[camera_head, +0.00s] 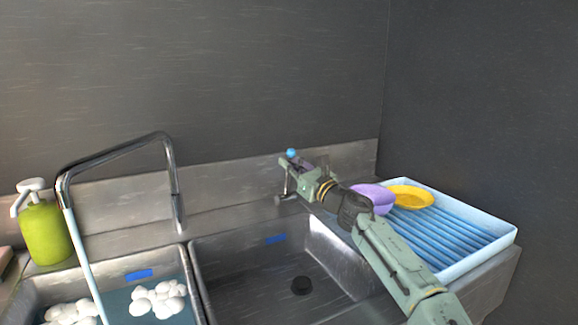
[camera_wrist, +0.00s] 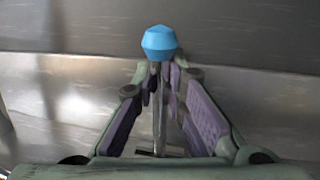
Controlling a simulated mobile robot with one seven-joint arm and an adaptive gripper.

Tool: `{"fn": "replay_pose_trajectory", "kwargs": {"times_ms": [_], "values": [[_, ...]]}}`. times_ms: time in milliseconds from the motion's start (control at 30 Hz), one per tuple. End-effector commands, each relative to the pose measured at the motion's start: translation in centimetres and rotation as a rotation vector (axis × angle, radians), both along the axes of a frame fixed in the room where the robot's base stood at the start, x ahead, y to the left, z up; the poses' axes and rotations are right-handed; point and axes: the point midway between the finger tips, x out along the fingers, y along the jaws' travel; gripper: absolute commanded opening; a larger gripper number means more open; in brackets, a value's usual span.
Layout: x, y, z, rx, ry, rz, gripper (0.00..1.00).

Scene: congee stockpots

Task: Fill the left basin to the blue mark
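The left basin (camera_head: 32,293) holds bluish water with white foam on it. Its blue mark (camera_head: 139,275) is on the back wall, a little above the visible water edge. A pale stream (camera_head: 84,262) runs down from the tall bent spout (camera_head: 110,152) into this basin. My gripper (camera_head: 296,174) is at the back ledge, at a lever with a blue knob (camera_head: 291,153). In the wrist view the blue knob (camera_wrist: 159,42) stands just beyond the fingertips (camera_wrist: 162,85), and its thin metal stem is between them. I cannot tell whether both pads touch the stem.
A green pump bottle (camera_head: 45,232) stands at left. A white-blue draining tray (camera_head: 497,237) at right holds a yellow dish (camera_head: 411,196) and a purple one (camera_head: 375,196). Walls close off the back and right.

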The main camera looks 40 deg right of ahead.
Motion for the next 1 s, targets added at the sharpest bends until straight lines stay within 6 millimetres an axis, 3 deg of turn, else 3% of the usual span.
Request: {"fn": "replay_pose_trajectory", "kwargs": {"times_ms": [300, 667, 1000], "values": [[0.0, 0.0, 0.1, 0.0, -0.001, -0.001, 0.33], [0.0, 0.0, 0.5, -0.001, 0.0, -0.001, 0.33], [0.0, 0.0, 6.5, -0.004, 0.0, -0.002, 0.33]]}}
